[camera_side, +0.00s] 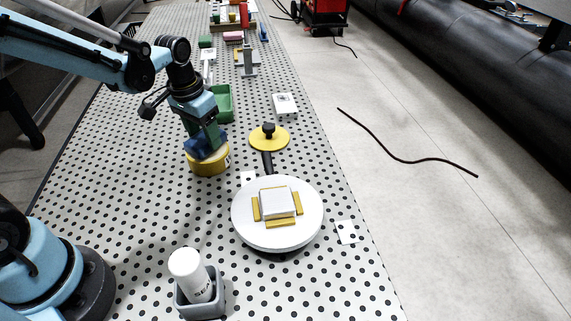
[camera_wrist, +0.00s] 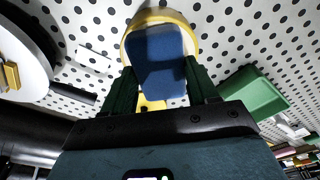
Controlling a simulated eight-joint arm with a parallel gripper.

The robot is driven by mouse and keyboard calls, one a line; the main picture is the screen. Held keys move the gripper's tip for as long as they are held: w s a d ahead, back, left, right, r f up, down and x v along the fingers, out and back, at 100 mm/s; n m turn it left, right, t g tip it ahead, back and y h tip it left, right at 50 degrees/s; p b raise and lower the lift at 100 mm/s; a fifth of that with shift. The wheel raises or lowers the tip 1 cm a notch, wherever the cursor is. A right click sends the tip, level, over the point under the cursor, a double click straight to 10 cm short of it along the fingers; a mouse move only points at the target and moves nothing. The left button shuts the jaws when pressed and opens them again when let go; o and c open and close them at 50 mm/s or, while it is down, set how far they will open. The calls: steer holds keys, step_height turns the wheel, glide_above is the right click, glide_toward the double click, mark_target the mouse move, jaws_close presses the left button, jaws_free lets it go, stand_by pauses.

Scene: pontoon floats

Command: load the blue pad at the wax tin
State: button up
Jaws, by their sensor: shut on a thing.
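My gripper (camera_side: 206,134) is shut on the blue pad (camera_side: 203,148), with its dark green fingers on either side of the pad in the wrist view. The wax tin (camera_side: 209,166) is a round yellow tin standing on the dotted table directly below the pad. In the wrist view the pad (camera_wrist: 156,66) overlaps the open-looking tin (camera_wrist: 189,38) and hides most of its inside. The pad is at the tin's mouth; I cannot tell whether it touches the wax.
A white round plate (camera_side: 243,228) with a white block (camera_side: 276,203) between yellow pieces is at right front. A yellow disc with a black knob (camera_side: 268,130) lies behind it. A white bottle (camera_side: 190,274) stands in a grey holder. A green tray (camera_side: 224,101) is behind my gripper.

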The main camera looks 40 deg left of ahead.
mark_target(204, 137)
steer(key=shift+f, duration=0.4)
stand_by(1.1)
steer(key=shift+r, duration=3.55)
